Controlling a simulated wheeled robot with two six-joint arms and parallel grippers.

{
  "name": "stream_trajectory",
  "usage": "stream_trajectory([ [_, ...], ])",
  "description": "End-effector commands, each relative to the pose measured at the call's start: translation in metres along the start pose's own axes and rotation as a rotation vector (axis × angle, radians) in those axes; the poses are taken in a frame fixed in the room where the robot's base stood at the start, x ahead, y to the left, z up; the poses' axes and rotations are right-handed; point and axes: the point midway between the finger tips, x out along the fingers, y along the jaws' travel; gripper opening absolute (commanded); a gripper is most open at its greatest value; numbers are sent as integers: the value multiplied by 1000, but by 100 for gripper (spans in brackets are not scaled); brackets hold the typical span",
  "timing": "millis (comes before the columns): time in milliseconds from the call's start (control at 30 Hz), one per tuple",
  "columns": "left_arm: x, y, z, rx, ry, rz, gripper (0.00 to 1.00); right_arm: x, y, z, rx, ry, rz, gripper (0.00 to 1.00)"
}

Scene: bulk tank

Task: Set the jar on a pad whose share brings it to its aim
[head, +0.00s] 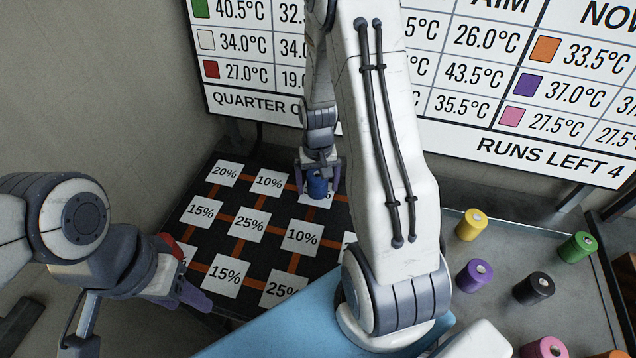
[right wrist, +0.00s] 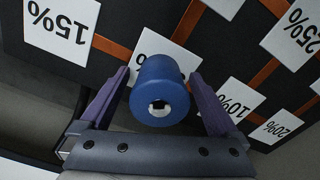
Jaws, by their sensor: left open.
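A blue jar (head: 317,184) stands upright on a white pad (head: 319,199) in the back row of the dark grid; the jar and my gripper hide most of its label. My right gripper (head: 318,180) reaches down with one finger on each side of the jar. In the right wrist view the jar (right wrist: 160,90) sits between the fingers, with gaps at both sides, so the gripper looks open. My left gripper (head: 188,272) is open at the grid's left front. A red thing (head: 170,243), perhaps a jar, is mostly hidden behind it.
A grey tray (head: 500,240) at right holds several coloured jars, including yellow (head: 471,224) and black (head: 534,288). The wall board (head: 570,90) reads RUNS LEFT 4; my right arm hides part.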

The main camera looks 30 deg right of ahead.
Motion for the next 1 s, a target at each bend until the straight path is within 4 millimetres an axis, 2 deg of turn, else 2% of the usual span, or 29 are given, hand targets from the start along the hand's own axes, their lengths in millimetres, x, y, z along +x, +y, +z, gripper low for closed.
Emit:
stream_trajectory([
  [167,-2,0,0,0,0,0,50,-7,0,-1,0,2,0,96],
  [267,0,0,0,0,0,0,50,-22,0,-1,0,5,-1,96],
  [500,3,0,0,0,0,0,50,-74,0,-2,0,8,-1,96],
  [700,4,0,0,0,0,0,50,-109,0,-1,0,5,-1,96],
  [833,4,0,0,0,0,0,50,-120,0,-1,0,2,0,96],
  [1000,4,0,0,0,0,0,50,-124,-1,1,-4,0,0,96],
])
